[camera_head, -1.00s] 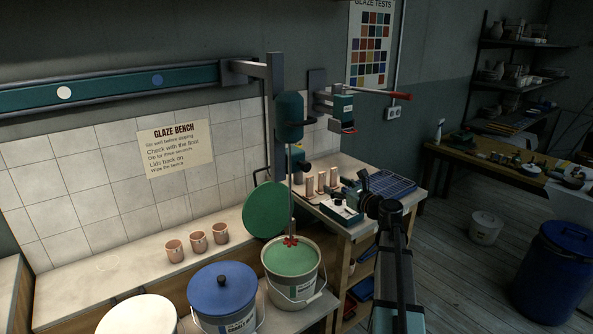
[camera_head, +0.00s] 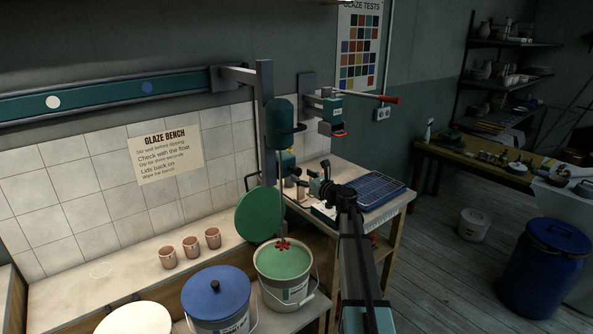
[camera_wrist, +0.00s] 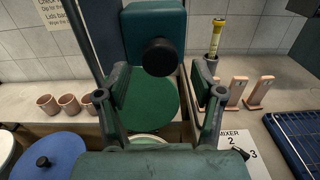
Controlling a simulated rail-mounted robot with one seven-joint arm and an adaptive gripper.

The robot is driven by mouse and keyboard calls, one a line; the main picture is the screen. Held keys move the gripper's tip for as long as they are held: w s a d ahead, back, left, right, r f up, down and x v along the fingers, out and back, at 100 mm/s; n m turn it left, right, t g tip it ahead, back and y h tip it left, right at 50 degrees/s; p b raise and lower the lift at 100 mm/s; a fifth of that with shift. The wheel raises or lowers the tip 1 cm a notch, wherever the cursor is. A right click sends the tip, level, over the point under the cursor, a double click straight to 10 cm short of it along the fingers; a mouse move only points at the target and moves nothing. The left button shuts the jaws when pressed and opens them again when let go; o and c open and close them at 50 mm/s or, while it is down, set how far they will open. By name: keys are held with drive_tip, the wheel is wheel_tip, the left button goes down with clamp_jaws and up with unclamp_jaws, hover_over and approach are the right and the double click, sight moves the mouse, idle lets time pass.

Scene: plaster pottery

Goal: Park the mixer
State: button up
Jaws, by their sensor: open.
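The mixer (camera_head: 286,114) has a teal motor body on an upright post. Its thin shaft runs down to a red paddle (camera_head: 283,244) at the green glaze in an open white bucket (camera_head: 284,289). A teal block with a black knob (camera_wrist: 160,57) faces me in the wrist view; this seems to be the mixer's lower handle part. My gripper (camera_wrist: 150,88) is open and empty, its fingers apart to the left and right below the knob. I cannot tell whether they touch anything. In the head view my gripper (camera_head: 312,186) is beside the post, partly hiding the block.
A green lid (camera_head: 258,215) leans behind the bucket. A blue-lidded bucket (camera_head: 216,292) stands left of it, three cups (camera_head: 190,247) behind. A card marked "MIXER 2 3" (camera_wrist: 234,143), pinkish tiles (camera_wrist: 260,92), a yellow-topped tube (camera_wrist: 217,38) and a blue rack (camera_head: 368,189) are to the right.

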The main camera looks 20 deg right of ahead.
sight(298, 173)
drive_tip(key=shift+p+x, duration=0.4)
drive_tip(key=shift+x, duration=1.65)
clamp_jaws()
